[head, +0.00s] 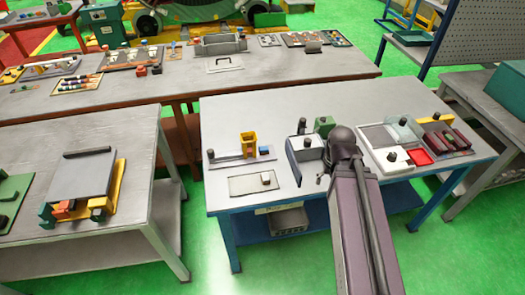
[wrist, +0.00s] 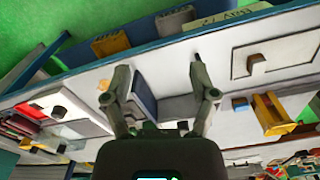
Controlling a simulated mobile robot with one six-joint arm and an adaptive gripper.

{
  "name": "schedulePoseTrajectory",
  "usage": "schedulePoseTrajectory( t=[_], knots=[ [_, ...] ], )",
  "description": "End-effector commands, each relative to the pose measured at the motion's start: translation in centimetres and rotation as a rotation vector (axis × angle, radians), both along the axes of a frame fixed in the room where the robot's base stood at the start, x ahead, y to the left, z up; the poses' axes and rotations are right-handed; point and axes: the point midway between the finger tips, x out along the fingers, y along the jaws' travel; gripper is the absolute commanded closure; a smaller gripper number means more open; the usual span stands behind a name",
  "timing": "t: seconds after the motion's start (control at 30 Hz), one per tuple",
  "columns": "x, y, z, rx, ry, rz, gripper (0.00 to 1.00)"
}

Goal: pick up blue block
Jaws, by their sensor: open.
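My gripper (wrist: 160,75) is open in the wrist view, its two fingers spread with nothing held between them. A dark blue, flat-sided piece (wrist: 143,92) shows between the fingers, closer to the left finger; I cannot tell whether they touch. In the head view a dark blue panel (head: 293,163) stands at the left side of a pale box (head: 307,147), just left of my arm. My arm mostly hides the gripper in the head view.
The grey worktable (head: 229,112) has a blue frame. A yellow holder (head: 248,144) and a flat plate with a white block (head: 266,178) lie left of my arm. A red tray (head: 418,157) and dark red parts (head: 452,139) lie right. The table's back left is clear.

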Motion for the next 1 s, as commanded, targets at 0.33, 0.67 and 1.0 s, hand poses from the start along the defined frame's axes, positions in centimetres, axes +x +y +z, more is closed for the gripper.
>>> schedulePoseTrajectory(
  t=[0.33,0.67,1.0],
  knots=[
    [4.6,1.7,0.1,0.000,0.000,-0.169,0.17],
    [13.5,7.9,0.3,0.001,-0.001,-0.556,0.17],
    [22.0,16.4,0.5,0.000,-0.001,-0.985,0.17]
  ],
)
